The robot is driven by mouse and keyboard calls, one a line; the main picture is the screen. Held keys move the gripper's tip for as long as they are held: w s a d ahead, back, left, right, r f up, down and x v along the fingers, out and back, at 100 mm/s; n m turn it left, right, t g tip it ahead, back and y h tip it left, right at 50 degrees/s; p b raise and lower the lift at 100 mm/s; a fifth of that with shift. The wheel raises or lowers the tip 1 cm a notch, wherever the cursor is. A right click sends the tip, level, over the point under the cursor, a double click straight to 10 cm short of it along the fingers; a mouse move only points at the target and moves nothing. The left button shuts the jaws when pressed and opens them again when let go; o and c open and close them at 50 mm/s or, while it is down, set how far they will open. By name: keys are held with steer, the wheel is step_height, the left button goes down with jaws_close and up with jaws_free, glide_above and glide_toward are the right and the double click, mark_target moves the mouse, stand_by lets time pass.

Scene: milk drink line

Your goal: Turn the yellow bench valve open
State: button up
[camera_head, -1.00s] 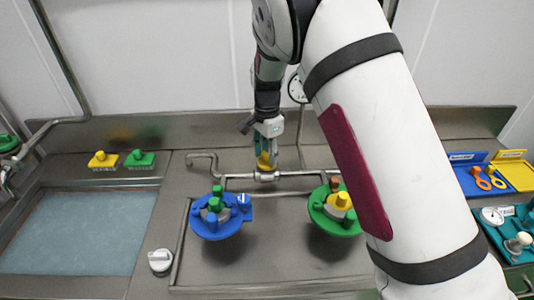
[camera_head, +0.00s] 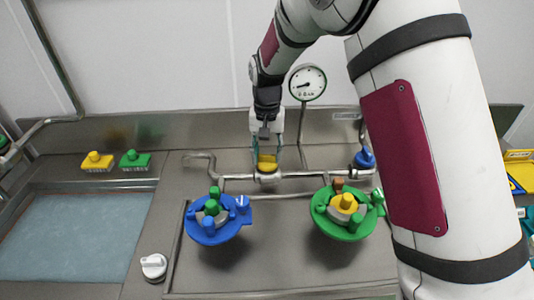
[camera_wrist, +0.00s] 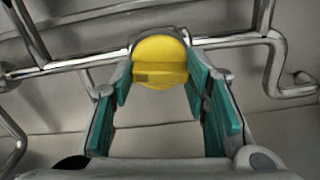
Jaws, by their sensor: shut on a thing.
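The yellow bench valve (camera_head: 266,163) sits on the horizontal steel pipe at the back of the bench. In the wrist view its round yellow knob (camera_wrist: 160,62) has a raised bar across it, lying level in the picture. My gripper (camera_head: 266,150) reaches down onto the knob from above. In the wrist view the teal fingertips (camera_wrist: 156,78) stand on either side of the knob, shut on it. The valve body below the knob is mostly hidden.
A blue valve (camera_head: 364,159) is on the same pipe to the right. A pressure gauge (camera_head: 307,82) rises behind. A blue fixture (camera_head: 214,228) and a green fixture (camera_head: 343,222) stand in front. A sink (camera_head: 75,235) and two brushes are at left.

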mark_target(267, 155)
steer(key=shift+n, duration=0.9)
steer(key=o, duration=1.1)
steer(key=shift+o, duration=0.2)
steer(key=shift+r, duration=0.1)
step_height(267, 155, up, 12)
